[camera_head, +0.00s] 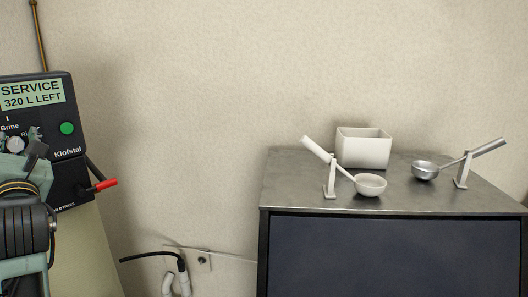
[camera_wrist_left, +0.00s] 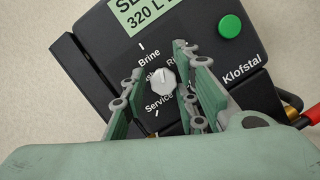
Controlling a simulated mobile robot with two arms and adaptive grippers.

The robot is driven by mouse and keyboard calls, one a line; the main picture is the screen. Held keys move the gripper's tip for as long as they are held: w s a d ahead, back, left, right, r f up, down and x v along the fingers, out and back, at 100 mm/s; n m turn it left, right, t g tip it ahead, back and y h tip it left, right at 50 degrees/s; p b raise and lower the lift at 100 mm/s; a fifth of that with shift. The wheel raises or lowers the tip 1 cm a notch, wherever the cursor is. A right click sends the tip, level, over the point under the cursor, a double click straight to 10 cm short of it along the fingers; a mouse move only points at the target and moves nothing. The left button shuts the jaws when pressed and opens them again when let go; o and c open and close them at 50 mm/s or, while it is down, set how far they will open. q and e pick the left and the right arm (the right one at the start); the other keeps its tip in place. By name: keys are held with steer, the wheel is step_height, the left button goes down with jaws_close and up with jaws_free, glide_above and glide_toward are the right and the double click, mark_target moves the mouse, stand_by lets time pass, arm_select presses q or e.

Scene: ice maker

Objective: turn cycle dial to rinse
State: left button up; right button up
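The cycle dial (camera_head: 15,145) is a small pale knob on the black Klofstal control head (camera_head: 62,98) at the left of the head view. In the left wrist view the dial (camera_wrist_left: 160,79) sits among the labels Brine, Service and a partly covered one starting with "Ri". Where its pointer aims is unclear. My left gripper (camera_wrist_left: 162,85) is open in front of the dial, one finger on each side of it, with a gap to both. In the head view my left gripper partly covers the panel below the dial. My right gripper is not in view.
A green button (camera_wrist_left: 230,27) sits right of the dial, below the display (camera_head: 31,93). A red-handled lever (camera_head: 105,185) sticks out at lower right. Farther right, a metal cabinet (camera_head: 300,165) carries two scoops on stands and a white bin (camera_head: 363,150).

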arm_select(q)
steer(key=shift+o, duration=0.4)
steer(key=shift+w+d, duration=0.2)
steer(key=shift+d, duration=0.05)
steer(key=shift+s+f, duration=0.1)
steer(key=shift+s, duration=0.25)
steer(key=shift+s+d, duration=0.2)
steer(key=shift+s, duration=0.05)
steer(key=shift+s+d+p, duration=0.45)
steer(key=shift+s+d, duration=1.1)
steer(key=shift+d, duration=0.3)
